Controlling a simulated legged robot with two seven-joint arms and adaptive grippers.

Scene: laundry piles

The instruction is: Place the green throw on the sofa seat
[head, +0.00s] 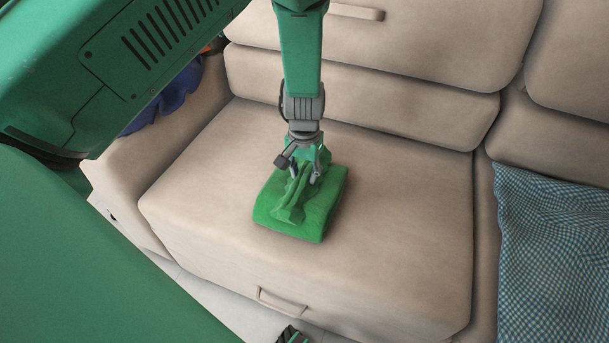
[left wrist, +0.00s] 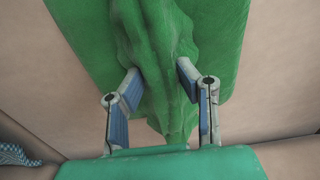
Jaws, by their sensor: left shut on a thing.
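The green throw (head: 325,205) is a folded green bundle over the middle of the beige sofa seat (head: 400,230). In the head view it appears to lie on the seat, though I cannot tell whether its underside fully touches. My left gripper (head: 304,176) points down from above and is shut on a raised, pinched ridge of the throw. In the left wrist view the two fingers (left wrist: 158,88) stand on either side of the gathered cloth, and the throw (left wrist: 210,30) spreads out beyond them.
A blue and white checked cloth (head: 550,245) lies on the right part of the sofa. Dark blue cloth (head: 165,102) shows by the left armrest. The backrest (head: 400,95) rises behind the seat. Bare seat surrounds the throw.

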